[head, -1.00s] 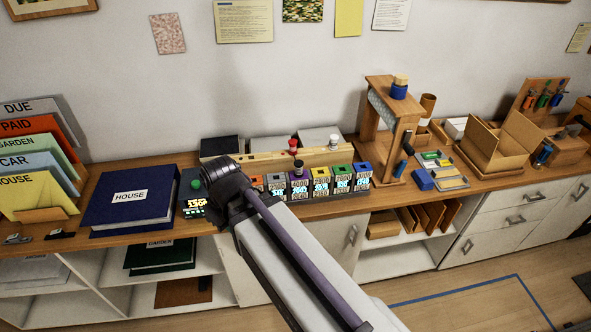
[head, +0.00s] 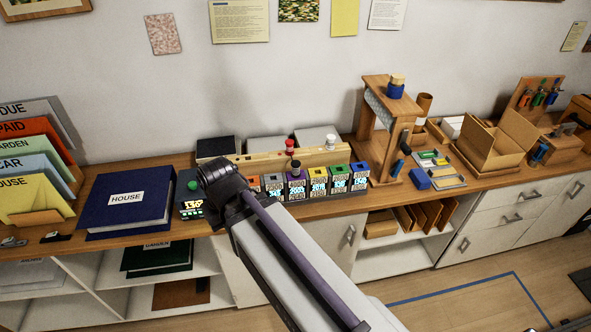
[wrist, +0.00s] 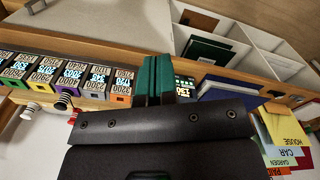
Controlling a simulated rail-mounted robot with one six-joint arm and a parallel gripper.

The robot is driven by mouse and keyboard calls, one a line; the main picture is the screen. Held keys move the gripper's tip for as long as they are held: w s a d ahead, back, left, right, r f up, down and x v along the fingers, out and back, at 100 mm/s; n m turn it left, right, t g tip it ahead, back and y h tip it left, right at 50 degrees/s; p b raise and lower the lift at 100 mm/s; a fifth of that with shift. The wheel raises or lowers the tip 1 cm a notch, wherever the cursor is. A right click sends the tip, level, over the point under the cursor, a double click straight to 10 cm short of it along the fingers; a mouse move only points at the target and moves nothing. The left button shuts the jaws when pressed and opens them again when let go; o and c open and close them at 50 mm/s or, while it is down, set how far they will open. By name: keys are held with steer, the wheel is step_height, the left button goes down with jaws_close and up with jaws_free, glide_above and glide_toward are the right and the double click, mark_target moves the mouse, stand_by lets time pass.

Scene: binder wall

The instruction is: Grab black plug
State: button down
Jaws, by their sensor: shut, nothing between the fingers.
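The black plug (head: 296,167) stands upright on the purple-topped box (head: 296,186) in the row of small display boxes. It also shows in the wrist view (wrist: 64,101), left of my gripper. My gripper (wrist: 158,62) shows as two dark green fingers side by side, shut and empty. It is apart from the plug, near the end of the row by the orange-topped box (wrist: 118,99). In the head view my own dark wrist hides the fingers.
A red plug (head: 290,146) and a white plug (head: 330,141) stand on the wooden strip behind the boxes. A dark unit with a green knob (head: 193,185) and a blue HOUSE binder (head: 128,199) lie left. A wooden stand (head: 373,125) rises right of the row.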

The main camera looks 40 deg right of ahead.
steer(key=c, duration=0.7)
jaws_free()
steer(key=shift+o, duration=0.2)
